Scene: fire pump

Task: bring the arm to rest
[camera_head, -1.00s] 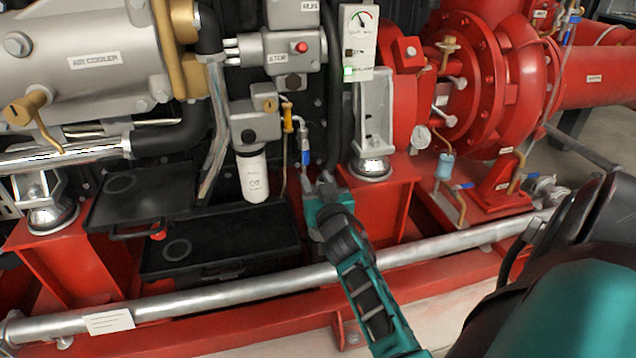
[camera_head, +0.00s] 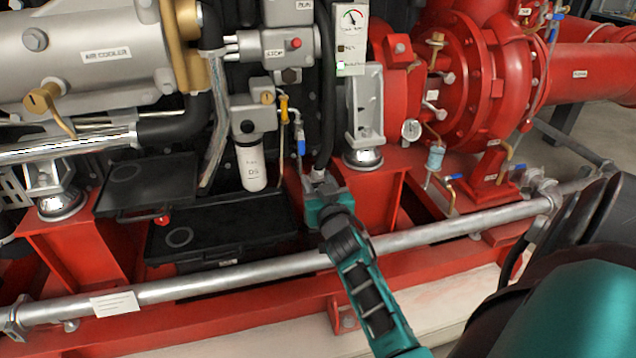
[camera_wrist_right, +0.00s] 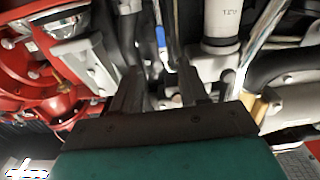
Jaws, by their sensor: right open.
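My right gripper (camera_head: 320,178) is in the middle of the head view, on the end of a teal and black arm from the bottom. It is just below a small blue-handled valve (camera_head: 301,147) and in front of the black hose area. In the wrist view its two dark fingers (camera_wrist_right: 160,92) are apart, with no object held between them. The blue handle (camera_wrist_right: 161,37) shows beyond the fingers there. Whether the fingertips touch the hose or pipes behind them I cannot tell. My left gripper is in neither view.
A silver rail (camera_head: 240,272) crosses low in front of the red base frame (camera_head: 250,312). A white filter (camera_head: 251,166) hangs left of the gripper. A gauge box (camera_head: 352,40) and red pump (camera_head: 480,85) stand right. Pale floor (camera_head: 450,300) is clear in front.

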